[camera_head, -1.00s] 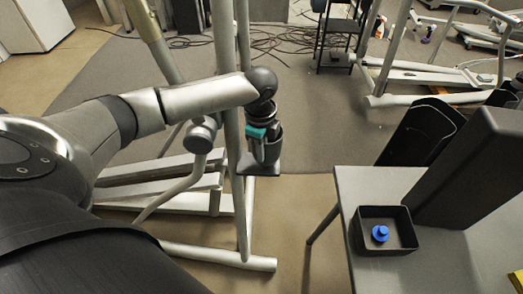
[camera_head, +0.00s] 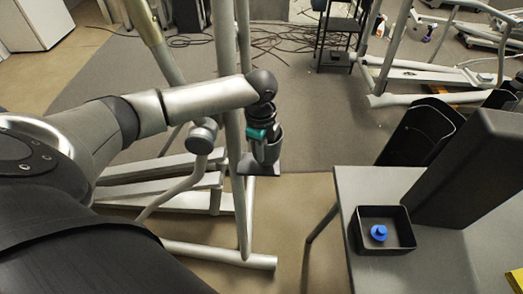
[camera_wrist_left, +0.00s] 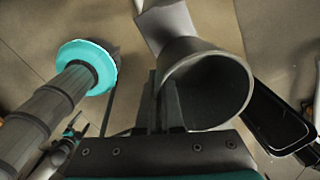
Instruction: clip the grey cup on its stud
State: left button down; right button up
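The grey cup (camera_head: 272,151) is in my left gripper (camera_head: 262,140), close to the right side of the machine's upright posts in the head view. In the left wrist view the cup (camera_wrist_left: 212,88) shows its round open mouth, and the narrow fingers of the left gripper (camera_wrist_left: 161,105) are close together at its left wall, one on each side of the rim. The cup appears empty. I cannot make out the stud; whether the cup touches the post is unclear. My right gripper is not in view.
The silver posts (camera_head: 232,110) of the elliptical stand beside the cup. A grey table (camera_head: 375,180) at right carries a black tray (camera_head: 410,235) with a blue knob (camera_head: 379,233) in it.

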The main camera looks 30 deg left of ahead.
pick_arm(q)
jog(key=shift+f, duration=1.3)
dwell(1.4)
jog(key=c, duration=1)
grip_release()
jog(key=shift+r, duration=0.1)
jog(key=r, duration=0.5)
jog(key=r+p, duration=0.1)
jog(key=r, duration=0.4)
jog(key=r+p, duration=0.1)
jog(key=r, duration=0.4)
jog(key=shift+s+d, duration=0.1)
jog(key=shift+s, duration=0.2)
